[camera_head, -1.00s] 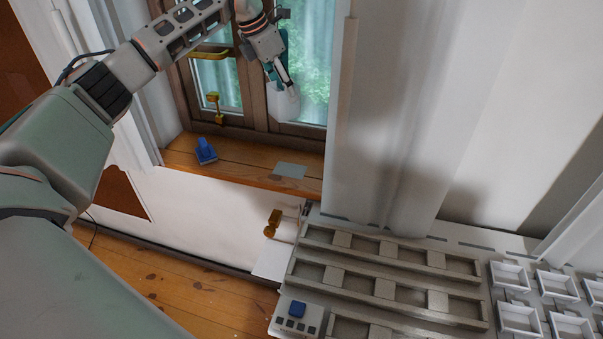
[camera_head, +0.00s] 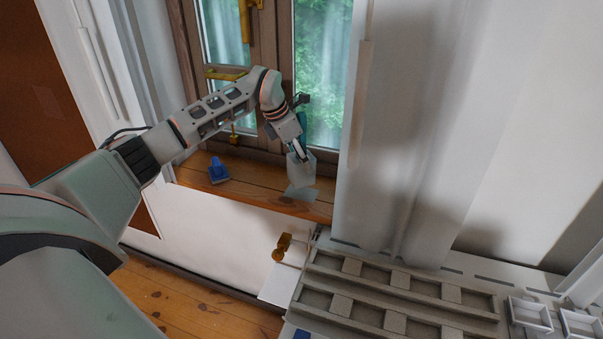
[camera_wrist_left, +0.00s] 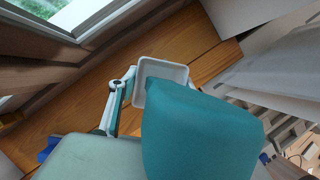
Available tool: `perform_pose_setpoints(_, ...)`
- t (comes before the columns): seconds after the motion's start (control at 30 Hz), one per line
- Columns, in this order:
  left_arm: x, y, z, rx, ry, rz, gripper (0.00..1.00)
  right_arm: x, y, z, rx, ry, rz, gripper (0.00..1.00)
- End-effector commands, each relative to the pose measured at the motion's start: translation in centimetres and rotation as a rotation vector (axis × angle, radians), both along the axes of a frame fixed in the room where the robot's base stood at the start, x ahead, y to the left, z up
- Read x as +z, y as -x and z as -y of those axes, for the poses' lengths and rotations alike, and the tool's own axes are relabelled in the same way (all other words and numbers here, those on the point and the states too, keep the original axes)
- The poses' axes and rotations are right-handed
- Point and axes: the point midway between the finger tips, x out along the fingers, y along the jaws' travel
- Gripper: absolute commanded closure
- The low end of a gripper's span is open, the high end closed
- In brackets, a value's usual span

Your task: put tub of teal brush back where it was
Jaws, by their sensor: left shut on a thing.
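The pale tub (camera_head: 302,174) hangs from my left gripper (camera_head: 299,154), which is shut on it just above the wooden window sill. A teal brush part (camera_head: 302,119) shows behind the gripper in the head view. In the left wrist view the teal brush (camera_wrist_left: 195,135) is large and close, covering part of the white tub (camera_wrist_left: 160,70). A flat pale patch (camera_head: 302,194) lies on the sill directly under the tub. I cannot tell whether the tub's base touches it. My right gripper is not in view.
A blue object (camera_head: 217,171) stands on the sill (camera_head: 255,190) left of the tub. The window frame (camera_head: 275,60) rises behind, and a pale wall column (camera_head: 395,130) stands to the right. A grey slotted rack (camera_head: 395,300) and small white trays (camera_head: 530,314) are at lower right.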

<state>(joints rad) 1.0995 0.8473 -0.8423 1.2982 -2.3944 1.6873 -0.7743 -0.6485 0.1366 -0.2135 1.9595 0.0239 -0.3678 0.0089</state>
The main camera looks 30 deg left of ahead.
Motion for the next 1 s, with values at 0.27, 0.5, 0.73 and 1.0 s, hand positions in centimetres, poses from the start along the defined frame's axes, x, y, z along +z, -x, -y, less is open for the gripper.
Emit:
perform_pose_setpoints(0.27,-2.2,0.0,0.1,-0.001,0.002,-0.001,0.81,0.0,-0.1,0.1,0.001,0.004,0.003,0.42)
perform_pose_setpoints(0.5,-4.7,0.0,0.0,-0.001,0.001,0.002,0.81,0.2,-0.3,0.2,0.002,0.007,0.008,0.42)
perform_pose_setpoints(0.73,-4.7,0.0,0.0,-0.001,0.000,0.002,0.81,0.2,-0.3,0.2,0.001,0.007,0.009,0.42)
perform_pose_setpoints(1.0,-5.0,0.0,0.0,0.000,0.000,0.000,0.35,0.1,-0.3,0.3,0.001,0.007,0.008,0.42)
